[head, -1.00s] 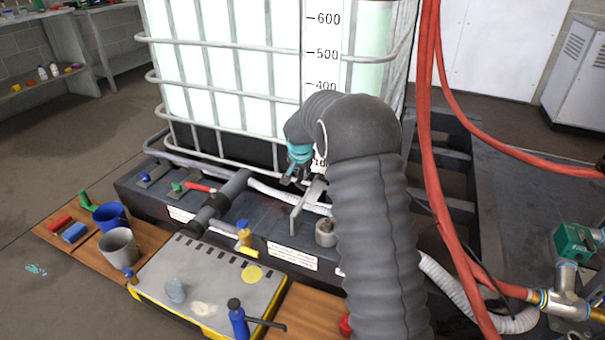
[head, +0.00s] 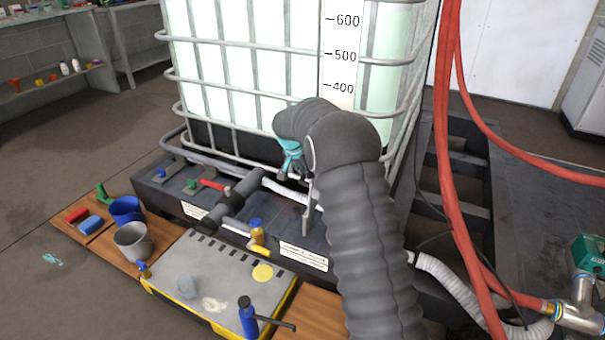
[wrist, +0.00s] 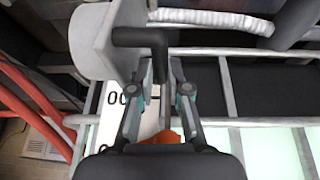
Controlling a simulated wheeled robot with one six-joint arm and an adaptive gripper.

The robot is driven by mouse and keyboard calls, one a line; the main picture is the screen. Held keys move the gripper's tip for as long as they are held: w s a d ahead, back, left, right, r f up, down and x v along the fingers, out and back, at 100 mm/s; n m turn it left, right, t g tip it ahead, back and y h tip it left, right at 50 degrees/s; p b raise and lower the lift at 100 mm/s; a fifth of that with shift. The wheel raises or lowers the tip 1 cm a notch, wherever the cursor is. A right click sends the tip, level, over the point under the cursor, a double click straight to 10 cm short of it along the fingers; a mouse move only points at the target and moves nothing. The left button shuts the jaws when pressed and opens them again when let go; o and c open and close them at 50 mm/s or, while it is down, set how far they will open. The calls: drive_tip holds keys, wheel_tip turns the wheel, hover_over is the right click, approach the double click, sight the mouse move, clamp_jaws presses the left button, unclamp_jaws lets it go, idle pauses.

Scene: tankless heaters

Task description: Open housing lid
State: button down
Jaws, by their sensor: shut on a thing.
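In the wrist view, a pale grey round-edged plate (wrist: 91,42), which looks like the housing lid, fills the upper left. A black L-shaped handle (wrist: 140,38) sticks out from it. My gripper (wrist: 161,72) has its two fingers on either side of the handle's bent end and is shut on it. In the head view, my gripper (head: 291,172) shows teal parts beside the tank cage, left of my arm. A thin grey plate (head: 309,203), probably the same lid, stands edge-on just below it. My arm hides the right side of the plate and whatever lies behind it.
A caged white tank (head: 260,60) stands close behind. A grey-topped case (head: 215,270) with a blue bottle (head: 247,318) is in front. Red hoses (head: 446,150) hang at right.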

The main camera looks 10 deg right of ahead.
drive_tip(key=shift+w+a, duration=0.1)
drive_tip(key=shift+a, duration=0.05)
drive_tip(key=c, duration=1.1)
unclamp_jaws()
drive_tip(key=shift+c, duration=0.2)
drive_tip(key=v, duration=1.2)
